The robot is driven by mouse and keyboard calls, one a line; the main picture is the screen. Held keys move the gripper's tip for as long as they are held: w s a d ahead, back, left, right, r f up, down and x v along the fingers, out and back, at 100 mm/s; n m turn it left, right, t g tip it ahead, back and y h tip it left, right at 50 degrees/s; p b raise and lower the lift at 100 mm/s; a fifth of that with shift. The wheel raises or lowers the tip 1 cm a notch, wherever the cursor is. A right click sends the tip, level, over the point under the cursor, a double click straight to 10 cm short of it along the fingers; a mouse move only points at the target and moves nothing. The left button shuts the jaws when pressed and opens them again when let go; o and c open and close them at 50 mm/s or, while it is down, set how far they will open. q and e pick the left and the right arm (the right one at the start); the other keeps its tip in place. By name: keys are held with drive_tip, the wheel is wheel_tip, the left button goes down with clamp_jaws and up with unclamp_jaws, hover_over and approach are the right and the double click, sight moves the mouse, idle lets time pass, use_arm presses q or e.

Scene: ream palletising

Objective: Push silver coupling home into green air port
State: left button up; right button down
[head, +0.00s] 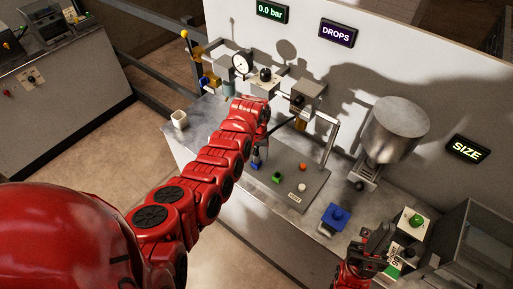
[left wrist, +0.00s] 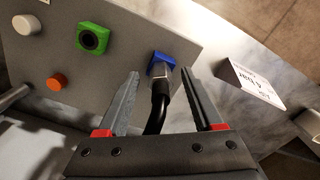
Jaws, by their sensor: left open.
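The silver coupling (left wrist: 160,70) sits at a blue square fitting (left wrist: 162,58) on the grey plate, with a black hose (left wrist: 157,108) running back from it. My left gripper (left wrist: 160,76) is open, its fingers on either side of the coupling and hose; I cannot tell whether they touch. The green air port (left wrist: 93,39) is on the same plate, left of the coupling in the left wrist view, its dark hole visible. In the head view the green port (head: 277,177) is right of the blue fitting (head: 256,163). My right gripper (head: 374,242) is at lower right, jaw state unclear.
The grey plate (head: 318,181) also carries an orange port (head: 302,167) and a white one (head: 302,187). A white label block (left wrist: 252,83) stands beside it. A metal hopper (head: 396,130) and a blue-topped box (head: 335,219) are to the right. The display (head: 271,11) reads 0.0 bar.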

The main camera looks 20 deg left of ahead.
use_arm(q)
drive_tip(key=shift+f, duration=0.35)
clamp_jaws()
drive_tip(key=c, duration=0.6)
unclamp_jaws()
drive_tip(key=shift+c, duration=0.2)
clamp_jaws()
drive_tip(key=shift+r, duration=0.15)
